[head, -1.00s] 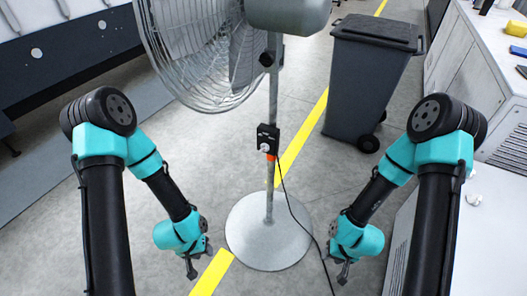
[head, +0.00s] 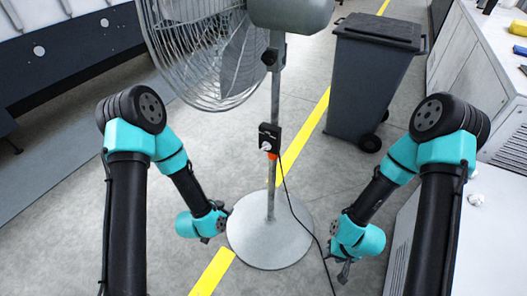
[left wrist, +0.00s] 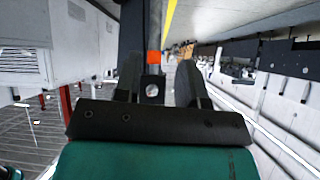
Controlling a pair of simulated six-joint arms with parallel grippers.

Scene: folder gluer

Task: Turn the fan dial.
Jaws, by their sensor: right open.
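The fan dial (head: 266,146) is a small white knob on a black control box (head: 270,132) on the fan's grey pole. An orange piece (head: 271,156) sits just below it. My left gripper (head: 226,209) is low and left of the pole, apart from the dial; its fingers are mostly hidden in the head view. In the left wrist view, its two dark fingers (left wrist: 160,88) stand apart, with a pale round spot, probably the dial, and the orange piece (left wrist: 154,57) showing between them. My right gripper (head: 343,271) is open and empty, low right of the fan base.
The caged fan head (head: 205,55) hangs above left. The round grey base (head: 268,235) stands on the floor, with a black cable (head: 292,200) running down. A dark wheeled bin (head: 370,85) stands behind right. White cabinets (head: 490,60) line the right.

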